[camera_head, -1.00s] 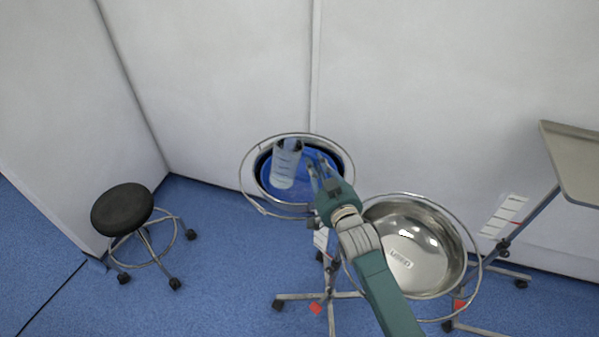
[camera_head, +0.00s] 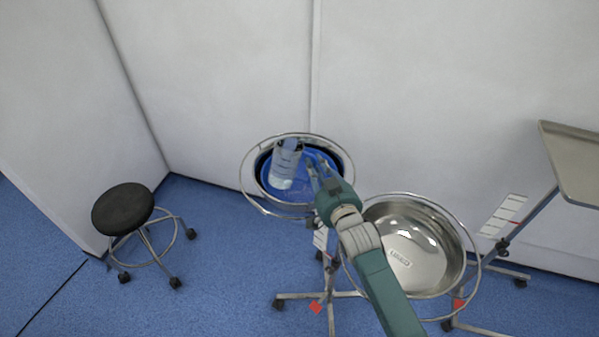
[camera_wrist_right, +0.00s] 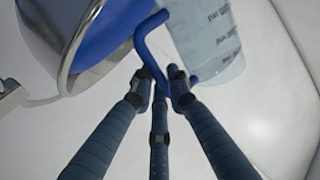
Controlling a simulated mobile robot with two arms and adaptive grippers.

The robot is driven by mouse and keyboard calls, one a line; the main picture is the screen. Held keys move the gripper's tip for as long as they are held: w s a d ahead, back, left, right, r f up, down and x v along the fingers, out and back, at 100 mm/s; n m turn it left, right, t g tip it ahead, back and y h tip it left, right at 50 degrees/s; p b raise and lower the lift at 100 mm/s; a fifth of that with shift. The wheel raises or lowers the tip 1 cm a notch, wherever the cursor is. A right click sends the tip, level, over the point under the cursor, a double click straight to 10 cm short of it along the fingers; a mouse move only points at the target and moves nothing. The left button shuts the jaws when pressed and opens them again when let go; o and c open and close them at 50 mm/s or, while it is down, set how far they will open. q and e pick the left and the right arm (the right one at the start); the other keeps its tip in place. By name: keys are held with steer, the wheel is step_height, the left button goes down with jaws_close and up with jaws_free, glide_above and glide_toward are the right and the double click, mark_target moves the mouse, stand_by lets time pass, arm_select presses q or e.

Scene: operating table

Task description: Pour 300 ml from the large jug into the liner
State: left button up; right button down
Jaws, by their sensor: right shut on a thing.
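The large jug (camera_head: 286,165), clear with dark printed marks, is over the blue liner (camera_head: 309,188) in the left ring stand. It looks tilted and holds pale liquid, and I cannot make out a stream. My right gripper (camera_head: 314,168) is beside the jug, on its right. In the right wrist view my fingers (camera_wrist_right: 160,82) are shut on the jug's blue handle (camera_wrist_right: 145,42); the jug's wall (camera_wrist_right: 208,40) is at the upper right and blue liner (camera_wrist_right: 105,30) shows at the upper left. My left gripper is not in view.
A steel bowl (camera_head: 398,262) with a small label sits in the right ring stand, partly behind my right arm. A black stool (camera_head: 122,209) stands at the left. A tray stand (camera_head: 575,165) is at the right edge. White walls close the back.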

steer(key=shift+s+a+f+m+g+p, duration=0.1)
steer(key=shift+f+m+g+p, duration=0.25)
steer(key=shift+m+g+p, duration=0.25)
stand_by(2.6)
steer(key=shift+s+a+f+m+y, duration=0.1)
steer(key=shift+f+m+y, duration=0.3)
steer(key=shift+m, duration=0.3)
stand_by(2.1)
steer(key=shift+r+m+g+p, duration=0.1)
steer(key=shift+m+g+p, duration=0.2)
steer(key=shift+g+p, duration=0.1)
stand_by(1.6)
